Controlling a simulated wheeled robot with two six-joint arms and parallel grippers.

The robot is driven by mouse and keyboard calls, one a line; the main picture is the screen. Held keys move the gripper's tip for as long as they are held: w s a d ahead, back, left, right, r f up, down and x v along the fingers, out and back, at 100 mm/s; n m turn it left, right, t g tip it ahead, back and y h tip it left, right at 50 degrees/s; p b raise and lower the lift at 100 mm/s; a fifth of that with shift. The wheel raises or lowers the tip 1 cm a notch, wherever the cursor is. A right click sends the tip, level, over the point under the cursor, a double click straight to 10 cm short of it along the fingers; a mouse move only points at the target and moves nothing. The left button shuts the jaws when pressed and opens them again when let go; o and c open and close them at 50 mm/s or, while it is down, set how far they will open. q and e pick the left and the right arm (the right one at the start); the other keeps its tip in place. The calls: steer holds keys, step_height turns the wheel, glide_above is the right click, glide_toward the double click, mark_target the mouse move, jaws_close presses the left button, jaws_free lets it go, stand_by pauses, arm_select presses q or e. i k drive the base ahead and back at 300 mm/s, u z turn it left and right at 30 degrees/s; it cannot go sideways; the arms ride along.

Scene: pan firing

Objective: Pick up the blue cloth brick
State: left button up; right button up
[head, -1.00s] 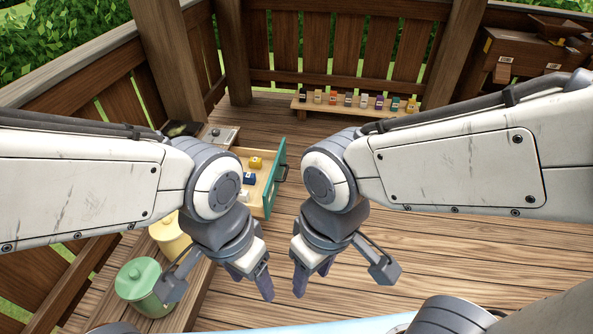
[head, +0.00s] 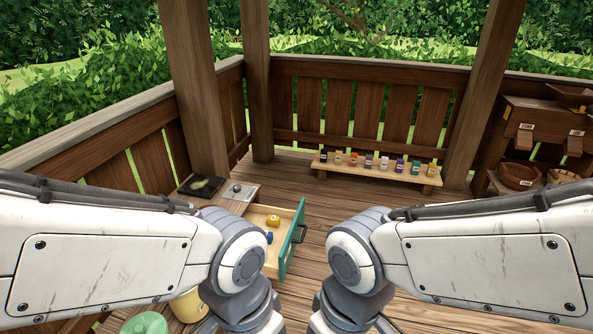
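The blue cloth brick (head: 269,237) lies in the open drawer (head: 256,216), partly hidden behind my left arm. A yellow brick (head: 273,221) lies in the same drawer, just behind it. The drawer has a teal front with a dark handle and stands pulled out to the right. My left arm comes in from the left, in front of the drawer, and my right arm comes in from the right. Both grippers are below the picture's lower edge, so their fingers are hidden.
A low wooden shelf (head: 372,175) with several small coloured jars stands by the back railing. A green lidded pot (head: 146,324) and a yellow pot (head: 188,305) stand at the lower left. Wooden bowls (head: 518,176) sit at the right. Floor between drawer and shelf is clear.

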mark_target(269, 235)
steer(key=z, duration=0.2)
steer(key=i, duration=2.2)
steer(key=u, duration=0.5)
steer(key=i, duration=0.25)
steer(key=u, duration=0.4)
